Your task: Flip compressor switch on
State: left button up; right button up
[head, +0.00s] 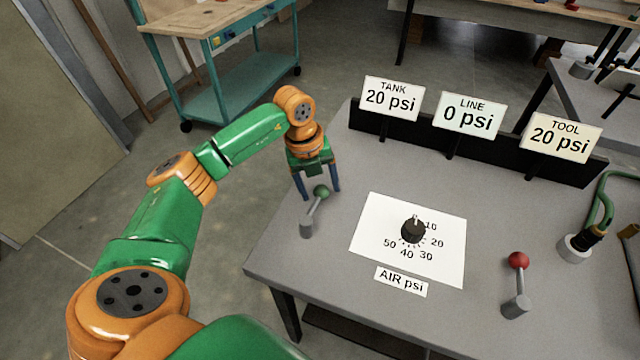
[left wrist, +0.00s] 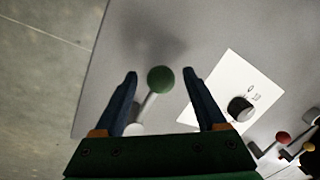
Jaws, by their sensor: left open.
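A lever switch with a green ball knob (head: 321,191) stands on the left part of the grey table (head: 300,262). Its grey stem tilts up and to the right from a short round base (head: 307,229). My left gripper (head: 317,194) is open above and around the green knob. In the left wrist view the green knob (left wrist: 160,79) lies between the two open fingers, with space on both sides, and I see no contact. Another lever with a red ball knob (head: 518,261) stands at the table's right. No lever bears a visible label. My right gripper is not in view.
A black dial (head: 413,231) sits on a white sheet (head: 370,243) marked AIR psi. Signs behind read TANK 20 psi (head: 391,98), LINE 0 psi (head: 469,115) and TOOL 20 psi (head: 561,136). A green hose (head: 603,205) is at right. A teal cart (head: 225,90) stands behind.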

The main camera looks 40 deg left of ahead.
pick_arm(q)
jog(key=shift+s+d, duration=0.1)
jog(key=shift+c, duration=1.2)
grip_shut()
